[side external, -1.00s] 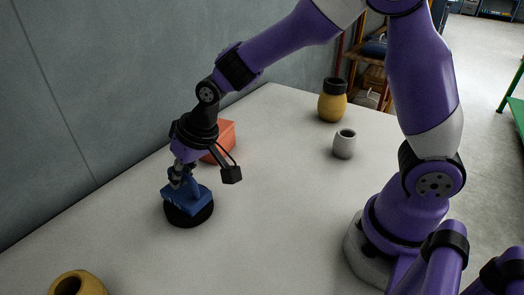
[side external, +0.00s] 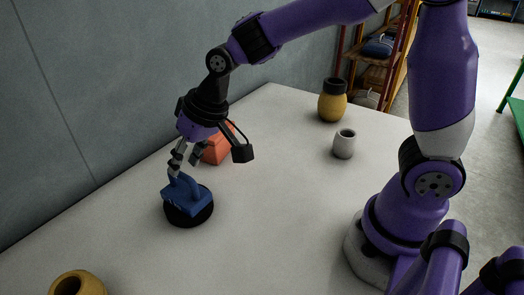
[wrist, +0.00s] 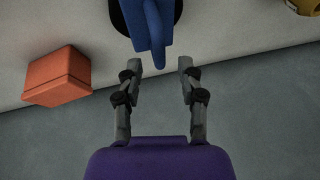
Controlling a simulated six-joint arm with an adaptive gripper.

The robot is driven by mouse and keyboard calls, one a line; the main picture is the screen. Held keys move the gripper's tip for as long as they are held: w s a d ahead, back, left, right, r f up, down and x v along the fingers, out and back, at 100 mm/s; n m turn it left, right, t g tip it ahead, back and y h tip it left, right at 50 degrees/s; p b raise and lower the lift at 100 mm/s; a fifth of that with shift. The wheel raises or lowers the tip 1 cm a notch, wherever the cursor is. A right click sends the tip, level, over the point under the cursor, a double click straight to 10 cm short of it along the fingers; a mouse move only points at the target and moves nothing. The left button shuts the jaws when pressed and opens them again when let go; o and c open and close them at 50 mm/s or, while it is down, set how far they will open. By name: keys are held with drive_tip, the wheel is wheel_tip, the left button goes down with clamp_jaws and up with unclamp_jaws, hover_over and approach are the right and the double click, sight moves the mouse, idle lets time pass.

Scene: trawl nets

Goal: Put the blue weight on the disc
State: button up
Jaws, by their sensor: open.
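The blue weight (side external: 187,196) sits on the black disc (side external: 190,219) on the grey table. In the wrist view the weight (wrist: 152,24) is ahead of my fingers, with part of the disc (wrist: 124,17) showing beside it; its far part is cut off by the frame's top edge. My gripper (side external: 183,172) is above the weight, with its fingers pointing down. In the wrist view my gripper (wrist: 160,68) is open, its two fingers apart with nothing held between them.
An orange block (side external: 216,149) stands behind my gripper, near the wall; it also shows in the wrist view (wrist: 58,77). A grey cup (side external: 344,145) and a yellow jar (side external: 332,104) stand farther back. A yellow pot (side external: 77,284) is at the front left. The table's middle is clear.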

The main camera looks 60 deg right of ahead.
drive_tip(key=v, duration=0.7)
drive_tip(key=s+d+t+h, duration=0.1)
drive_tip(key=s+d+h, duration=0.1)
drive_tip(key=s+d, duration=0.7)
drive_tip(key=s, duration=0.3)
drive_tip(key=shift+d, duration=0.35)
